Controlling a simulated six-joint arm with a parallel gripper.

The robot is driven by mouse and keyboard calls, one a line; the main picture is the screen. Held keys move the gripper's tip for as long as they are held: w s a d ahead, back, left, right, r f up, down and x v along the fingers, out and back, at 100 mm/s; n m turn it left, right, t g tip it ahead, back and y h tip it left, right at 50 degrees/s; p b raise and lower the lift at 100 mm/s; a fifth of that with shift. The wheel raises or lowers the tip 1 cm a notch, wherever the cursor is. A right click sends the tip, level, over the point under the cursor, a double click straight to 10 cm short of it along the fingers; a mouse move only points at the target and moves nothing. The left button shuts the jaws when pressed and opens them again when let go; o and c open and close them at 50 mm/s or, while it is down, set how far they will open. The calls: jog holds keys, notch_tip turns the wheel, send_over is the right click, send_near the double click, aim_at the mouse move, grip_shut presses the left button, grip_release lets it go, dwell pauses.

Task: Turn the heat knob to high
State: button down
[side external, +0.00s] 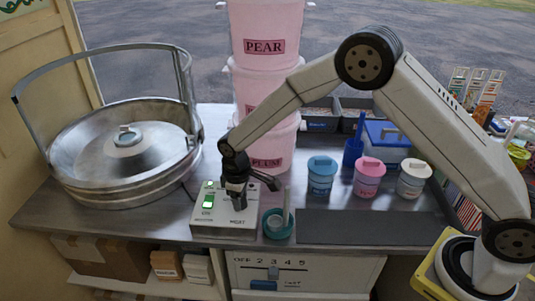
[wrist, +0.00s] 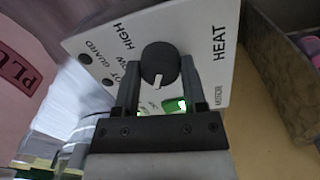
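The black heat knob (wrist: 160,62) sits on a pale control panel (wrist: 215,45) marked HEAT. HIGH and LOW are printed on its left side in the wrist view. The knob's white pointer mark faces down the picture, toward the palm. My gripper (wrist: 160,75) has one finger close on each side of the knob. I cannot tell whether both fingers press on it. In the side external view, my gripper (side external: 236,199) points down onto the control box (side external: 210,226) and hides the knob. A green lit switch (side external: 208,201) is on the box's left.
A large metal pan (side external: 75,150) with a raised hoop stands left of the box. Pink tubs (side external: 268,100) are stacked behind. A teal cup (side external: 278,225) stands close on the right. Blue, pink and white jars (side external: 368,178) stand farther right. A dark mat (side external: 370,227) lies clear.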

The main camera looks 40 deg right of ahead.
jog(key=shift+m, duration=0.3)
jog(key=m, duration=1.1)
jog(key=shift+g, duration=0.3)
jog(key=m, duration=0.6)
jog(key=shift+w+m, duration=0.1)
jog(key=shift+m, duration=0.3)
jog(key=m, duration=0.5)
jog(key=shift+m, duration=0.3)
jog(key=shift+c, duration=0.7)
grip_release()
